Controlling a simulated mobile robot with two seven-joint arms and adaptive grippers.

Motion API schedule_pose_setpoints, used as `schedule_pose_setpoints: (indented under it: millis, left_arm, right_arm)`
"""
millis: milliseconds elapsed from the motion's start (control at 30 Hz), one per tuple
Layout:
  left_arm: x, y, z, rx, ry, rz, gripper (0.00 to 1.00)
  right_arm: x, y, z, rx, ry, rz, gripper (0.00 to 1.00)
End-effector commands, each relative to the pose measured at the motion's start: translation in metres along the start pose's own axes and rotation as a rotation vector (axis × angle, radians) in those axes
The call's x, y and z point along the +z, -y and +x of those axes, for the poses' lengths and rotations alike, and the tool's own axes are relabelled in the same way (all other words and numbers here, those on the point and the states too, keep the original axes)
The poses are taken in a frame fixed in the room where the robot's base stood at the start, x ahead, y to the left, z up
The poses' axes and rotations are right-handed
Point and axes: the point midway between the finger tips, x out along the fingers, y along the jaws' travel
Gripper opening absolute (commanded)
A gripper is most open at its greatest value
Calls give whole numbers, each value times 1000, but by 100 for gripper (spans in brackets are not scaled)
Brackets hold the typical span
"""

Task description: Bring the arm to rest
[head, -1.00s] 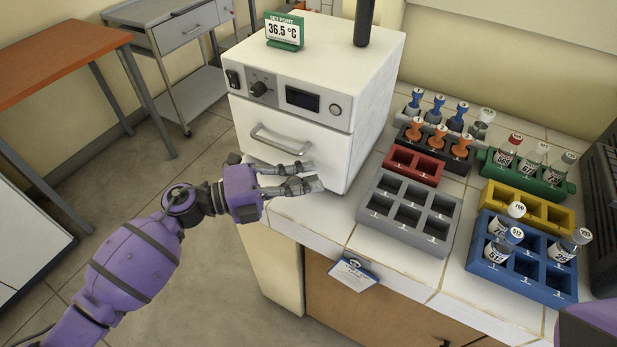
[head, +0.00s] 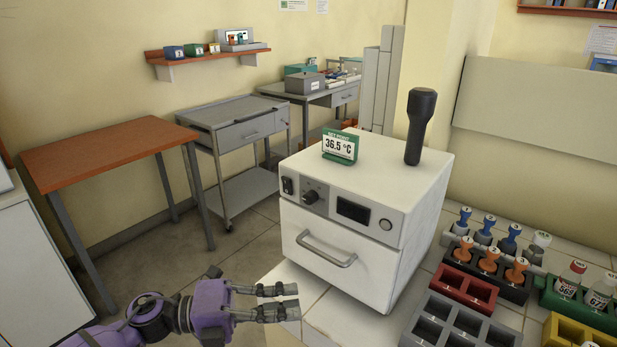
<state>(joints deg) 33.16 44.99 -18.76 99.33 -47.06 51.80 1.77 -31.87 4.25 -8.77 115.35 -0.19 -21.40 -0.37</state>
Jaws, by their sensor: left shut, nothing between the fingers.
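My left gripper (head: 277,301) is in the lower middle of the head view, with its purple arm coming in from the lower left. Its fingers are close together with nothing between them, pointing right. It is in front of and below the white incubator (head: 335,267), apart from its drawer handle (head: 326,250). The incubator's drawer is shut. My right gripper is not in view.
On the incubator stand a green 36.5 °C sign (head: 340,146) and a black upright handle-like object (head: 420,125). Vial racks, including a red one (head: 462,286) and a grey one (head: 455,325), fill the counter at right. An orange-topped table (head: 108,155) and a grey cart (head: 235,113) stand at left.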

Motion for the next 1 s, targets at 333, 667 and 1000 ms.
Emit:
schedule_pose_setpoints:
  millis: [333, 667, 1000]
  left_arm:
    - [76, 25, -19, -258, 479, -283, 0]
    - [20, -119, -119, -426, 1117, -1033, 0]
    - [-183, -234, -177, -498, 1543, -1673, 0]
  right_arm:
    - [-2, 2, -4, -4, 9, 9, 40]
    - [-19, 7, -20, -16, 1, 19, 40]
    - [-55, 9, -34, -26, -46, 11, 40]
